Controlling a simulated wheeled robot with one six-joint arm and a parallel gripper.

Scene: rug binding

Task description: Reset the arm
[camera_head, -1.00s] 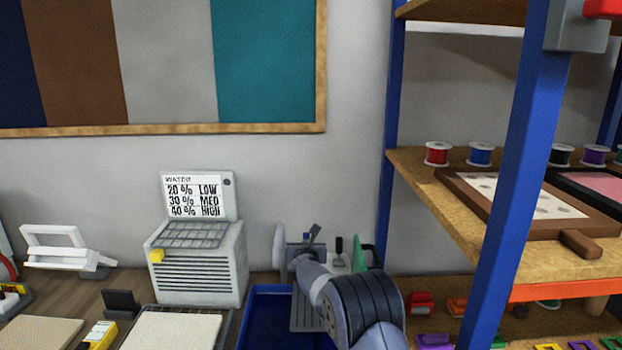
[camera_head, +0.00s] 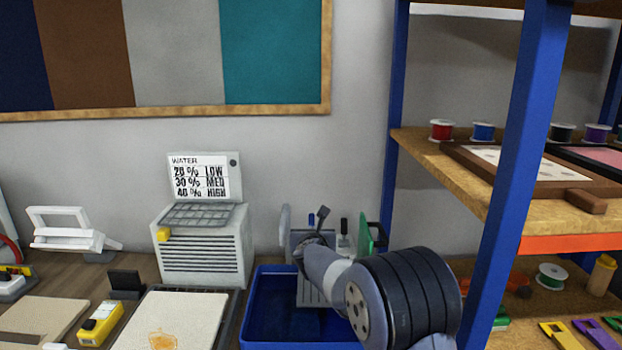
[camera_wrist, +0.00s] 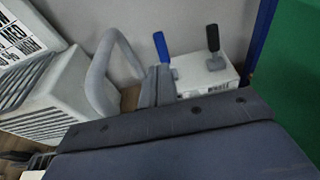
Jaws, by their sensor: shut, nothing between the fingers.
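My arm reaches from the lower right of the head view toward the back of the bench, with my gripper (camera_head: 312,243) at its far end, small and partly hidden by my own wrist. In the wrist view my gripper (camera_wrist: 157,84) shows as two dark fingers pressed together, with nothing between them. The fingers point toward the wall, between a grey curved handle (camera_wrist: 103,75) on the left and a pale block with a blue and a black lever (camera_wrist: 208,75) on the right.
A blue tray (camera_head: 252,325) lies below my wrist. A white water meter box (camera_head: 203,250) stands to its left. A pale board with an orange stain (camera_head: 185,310) lies in front. A green panel (camera_head: 367,232) stands behind my arm. A blue shelf post (camera_head: 515,170) rises at the right.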

